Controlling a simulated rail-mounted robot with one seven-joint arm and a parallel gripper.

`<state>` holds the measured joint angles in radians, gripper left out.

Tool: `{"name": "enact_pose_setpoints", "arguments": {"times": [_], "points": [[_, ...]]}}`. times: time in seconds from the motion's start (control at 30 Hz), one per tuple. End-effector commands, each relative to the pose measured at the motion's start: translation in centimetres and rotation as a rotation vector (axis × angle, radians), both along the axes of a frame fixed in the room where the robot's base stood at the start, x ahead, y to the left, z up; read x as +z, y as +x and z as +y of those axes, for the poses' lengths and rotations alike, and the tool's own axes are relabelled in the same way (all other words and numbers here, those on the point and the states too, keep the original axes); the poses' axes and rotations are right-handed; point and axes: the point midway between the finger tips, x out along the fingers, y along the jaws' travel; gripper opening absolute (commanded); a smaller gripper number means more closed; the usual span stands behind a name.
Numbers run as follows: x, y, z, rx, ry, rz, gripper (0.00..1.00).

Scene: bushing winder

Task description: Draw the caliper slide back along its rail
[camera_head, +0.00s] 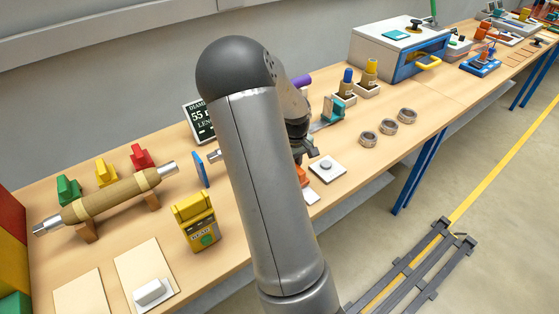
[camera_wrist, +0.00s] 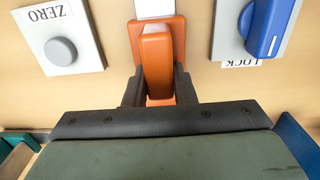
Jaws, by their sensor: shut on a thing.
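The orange caliper slide (camera_wrist: 157,55) is at the upper middle of the wrist view, with a raised orange grip block. A pale rail strip (camera_wrist: 154,8) runs out from its far side. My gripper (camera_wrist: 158,88) is shut on the orange block, one dark finger on each side. In the head view my arm hides most of the caliper; only a bit of orange shows (camera_head: 299,174) beside the arm. My gripper (camera_head: 306,151) is partly visible there.
A ZERO plate (camera_wrist: 60,45) with a grey button lies left of the slide; it also shows in the head view (camera_head: 327,166). A LOCK plate with a blue lever (camera_wrist: 270,25) lies to the right. A yellow device (camera_head: 196,222) and a wound bushing (camera_head: 105,198) stand left of my arm.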

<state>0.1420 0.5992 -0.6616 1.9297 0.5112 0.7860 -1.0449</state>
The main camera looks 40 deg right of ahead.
Motion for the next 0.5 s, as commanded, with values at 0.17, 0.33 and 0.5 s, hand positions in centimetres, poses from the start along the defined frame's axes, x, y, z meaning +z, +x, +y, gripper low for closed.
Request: {"name": "enact_pose_setpoints", "arguments": {"times": [0.17, 0.33, 0.5], "points": [[0.0, -0.9, 0.0, 0.000, -0.001, -0.001, 0.01], [0.0, -1.8, 0.0, -0.002, 0.000, 0.000, 0.01], [0.0, -2.7, 0.1, -0.001, 0.000, 0.000, 0.01]]}}
